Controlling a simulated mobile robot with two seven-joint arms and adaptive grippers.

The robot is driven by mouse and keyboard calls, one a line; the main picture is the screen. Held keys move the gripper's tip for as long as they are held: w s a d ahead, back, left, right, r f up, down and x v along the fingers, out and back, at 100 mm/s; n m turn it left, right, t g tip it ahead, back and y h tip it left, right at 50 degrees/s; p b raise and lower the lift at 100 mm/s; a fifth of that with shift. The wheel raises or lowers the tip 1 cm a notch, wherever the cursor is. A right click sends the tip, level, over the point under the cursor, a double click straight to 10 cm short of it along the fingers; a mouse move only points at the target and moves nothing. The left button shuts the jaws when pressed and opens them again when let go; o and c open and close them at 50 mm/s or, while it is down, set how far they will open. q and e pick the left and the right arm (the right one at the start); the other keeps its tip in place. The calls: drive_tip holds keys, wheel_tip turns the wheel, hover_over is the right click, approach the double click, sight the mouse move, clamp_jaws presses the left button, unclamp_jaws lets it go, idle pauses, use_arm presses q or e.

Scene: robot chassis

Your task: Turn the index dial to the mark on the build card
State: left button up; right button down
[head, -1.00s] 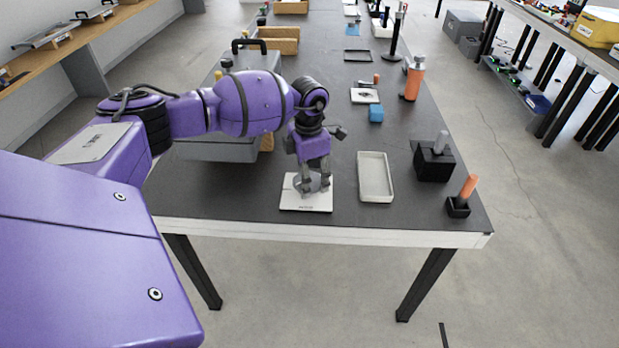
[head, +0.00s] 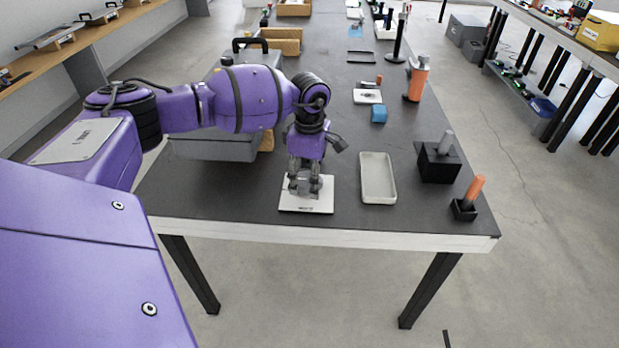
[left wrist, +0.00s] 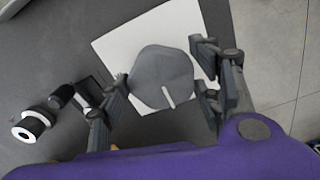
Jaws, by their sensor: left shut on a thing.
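The index dial (left wrist: 162,78) is a grey rounded knob with a white pointer line, on a white square plate (left wrist: 115,50). In the left wrist view the pointer line points toward the lower right. The plate (head: 307,207) also shows near the table's front edge in the head view, where the gripper mostly hides the dial. My left gripper (head: 305,188) reaches down over the plate and is shut on the dial, with fingers on both sides of it. A white card with a dark print (head: 367,97) lies farther back; I cannot read its mark. My right gripper is out of view.
A shallow pale tray (head: 377,196) lies right of the plate. A black block with a grey peg (head: 438,165) and a black holder with an orange handle (head: 466,205) stand farther right. A grey case (head: 215,148) sits under my left arm.

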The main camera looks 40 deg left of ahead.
use_arm(q)
drive_tip(key=shift+w+r, duration=0.15)
drive_tip(key=o, duration=1)
drive_tip(key=shift+o, duration=0.7)
wheel_tip(320, 180, up, 12)
